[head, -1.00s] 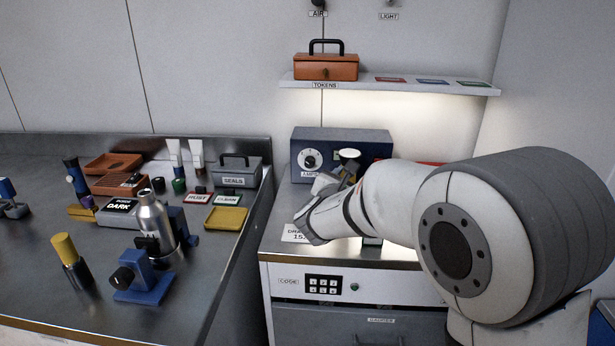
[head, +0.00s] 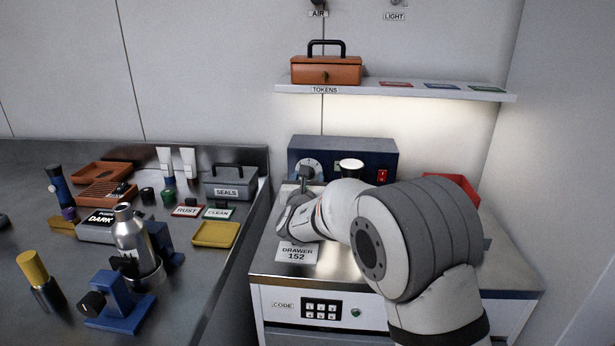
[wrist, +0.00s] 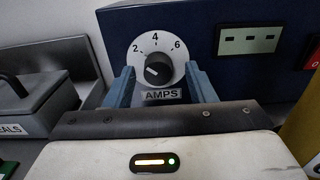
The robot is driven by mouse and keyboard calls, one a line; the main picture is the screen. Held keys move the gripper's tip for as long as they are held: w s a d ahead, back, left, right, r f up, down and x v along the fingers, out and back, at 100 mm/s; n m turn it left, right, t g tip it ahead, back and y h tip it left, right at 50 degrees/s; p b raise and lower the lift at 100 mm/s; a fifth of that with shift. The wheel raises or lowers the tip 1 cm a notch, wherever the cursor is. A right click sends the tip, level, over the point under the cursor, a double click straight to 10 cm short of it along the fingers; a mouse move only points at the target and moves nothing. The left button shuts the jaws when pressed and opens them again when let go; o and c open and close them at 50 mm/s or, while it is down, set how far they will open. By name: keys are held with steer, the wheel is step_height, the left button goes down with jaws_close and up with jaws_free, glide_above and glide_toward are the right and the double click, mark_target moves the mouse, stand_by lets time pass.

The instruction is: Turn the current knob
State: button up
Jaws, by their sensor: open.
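The current knob (wrist: 158,69) is a dark round knob on a white dial marked 2, 4 and 6, above an AMPS label (wrist: 162,95). It is on the front of a dark blue box (head: 345,150), whose small screen (wrist: 250,40) shows three dashes. My gripper (wrist: 160,71) is open, with one blue-grey finger on each side of the dial in the wrist view. The knob lies between the fingers, and no finger is seen touching it. In the head view my gripper (head: 306,178) is in front of the dial (head: 309,166) and partly hides it.
A red switch (head: 382,176) is at the box's right end. A red bin (head: 455,184) stands to the right, partly behind my arm. The grey SEALS case (head: 230,184) is to the left. A shelf (head: 400,90) with an orange toolbox (head: 325,70) hangs above.

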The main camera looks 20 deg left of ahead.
steer(key=shift+w+a, duration=0.25)
steer(key=shift+w, duration=0.25)
